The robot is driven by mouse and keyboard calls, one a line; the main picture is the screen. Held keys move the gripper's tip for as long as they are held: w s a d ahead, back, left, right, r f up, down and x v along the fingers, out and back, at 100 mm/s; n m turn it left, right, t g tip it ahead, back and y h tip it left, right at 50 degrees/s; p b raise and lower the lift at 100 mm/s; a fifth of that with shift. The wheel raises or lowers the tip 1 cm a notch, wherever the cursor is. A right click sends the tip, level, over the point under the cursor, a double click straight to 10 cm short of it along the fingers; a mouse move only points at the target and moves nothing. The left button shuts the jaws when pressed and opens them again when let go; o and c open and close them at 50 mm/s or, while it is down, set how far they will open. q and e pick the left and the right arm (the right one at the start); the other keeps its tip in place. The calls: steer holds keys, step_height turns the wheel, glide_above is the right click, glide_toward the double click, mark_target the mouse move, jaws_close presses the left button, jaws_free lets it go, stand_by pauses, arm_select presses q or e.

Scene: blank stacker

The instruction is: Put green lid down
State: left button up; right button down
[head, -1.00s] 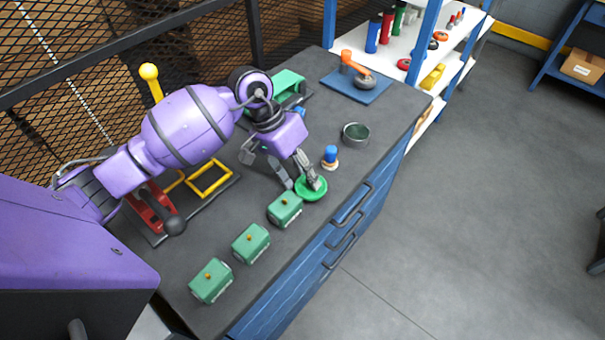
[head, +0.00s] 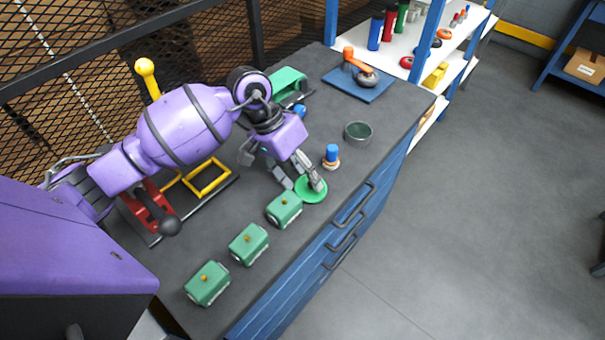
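The round green lid (head: 309,197) lies flat, at or very near the dark worktop, close to the front edge. My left gripper (head: 304,187) points down at it from above. Its two fingers look spread apart, one at the lid's left edge and one over its middle. The fingers hide part of the lid, and I see no firm grip on it. A dark green open round container (head: 358,133) stands further back on the right. My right gripper is not in view.
Several green boxes with small knobs, such as the nearest one (head: 207,284), line the front left. A blue-topped peg (head: 332,155) stands close behind the lid. A yellow frame (head: 208,178) sits left, under my arm.

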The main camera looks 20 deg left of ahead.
arm_select(q)
steer(key=shift+s+d+f, duration=0.25)
steer(key=shift+s+f, duration=0.1)
steer(key=shift+s, duration=0.05)
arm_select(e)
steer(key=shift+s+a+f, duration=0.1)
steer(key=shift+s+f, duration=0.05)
arm_select(q)
steer(key=shift+r, duration=0.25)
steer(key=shift+r+p, duration=0.55)
steer(key=v, duration=0.4)
steer(key=shift+w+a+r+b, duration=0.25)
steer(key=shift+r+b, duration=0.05)
steer(key=shift+b, duration=0.05)
steer(key=v, duration=0.7)
steer(key=shift+r+b, duration=0.3)
steer(key=shift+b, duration=0.1)
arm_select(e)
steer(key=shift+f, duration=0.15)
arm_select(q)
steer(key=shift+w, duration=0.1)
